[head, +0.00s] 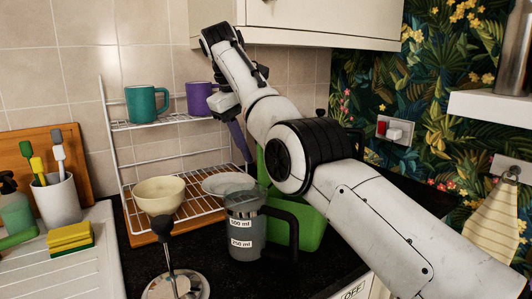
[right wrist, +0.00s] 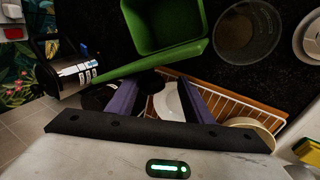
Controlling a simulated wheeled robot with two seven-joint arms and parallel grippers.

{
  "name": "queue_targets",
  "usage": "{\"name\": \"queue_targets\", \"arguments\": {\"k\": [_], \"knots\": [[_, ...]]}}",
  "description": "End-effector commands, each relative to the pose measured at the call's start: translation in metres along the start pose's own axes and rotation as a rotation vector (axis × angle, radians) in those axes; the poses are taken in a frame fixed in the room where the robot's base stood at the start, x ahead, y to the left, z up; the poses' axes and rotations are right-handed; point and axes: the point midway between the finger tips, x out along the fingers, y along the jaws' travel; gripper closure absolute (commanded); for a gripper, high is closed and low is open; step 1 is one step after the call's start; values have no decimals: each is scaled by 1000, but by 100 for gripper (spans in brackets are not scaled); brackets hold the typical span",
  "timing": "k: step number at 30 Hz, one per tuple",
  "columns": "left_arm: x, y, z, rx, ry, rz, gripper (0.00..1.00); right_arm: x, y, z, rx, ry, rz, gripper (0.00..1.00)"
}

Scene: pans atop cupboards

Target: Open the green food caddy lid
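The green food caddy (head: 311,229) stands on the dark worktop, largely hidden behind my right arm in the head view. In the right wrist view the caddy (right wrist: 168,24) shows its open inside. Its green lid (right wrist: 150,62) appears raised and nearly edge-on along the near side of the opening; a green strip beside my arm in the head view looks like the lid (head: 262,166). My right gripper (head: 246,154) points down behind the lid. In the right wrist view its purple fingers (right wrist: 163,88) are apart, close to the lid; contact is unclear. My left gripper is out of view.
A measuring jug (head: 244,226) stands in front of the caddy. A wire rack (head: 150,160) holds teal (head: 147,103) and purple mugs (head: 199,98), with a cream bowl (head: 159,195) and plate below. A chrome appliance (right wrist: 66,72) stands near the caddy. A cupboard (head: 320,22) hangs above.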

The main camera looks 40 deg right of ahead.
Motion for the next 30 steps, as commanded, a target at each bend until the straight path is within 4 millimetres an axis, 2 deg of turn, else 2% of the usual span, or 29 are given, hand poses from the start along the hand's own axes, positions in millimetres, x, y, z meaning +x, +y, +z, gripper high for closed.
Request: {"name": "queue_targets", "arguments": {"k": [4,17,24,30], "knots": [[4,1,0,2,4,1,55,-2,-7,1,0,-1,-1,54],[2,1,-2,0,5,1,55,-7,-8,1,0,-1,-1,54],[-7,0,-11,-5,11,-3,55,-23,-6,0,0,-1,0,54],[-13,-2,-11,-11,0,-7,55,-36,-6,0,0,-1,0,54]]}}
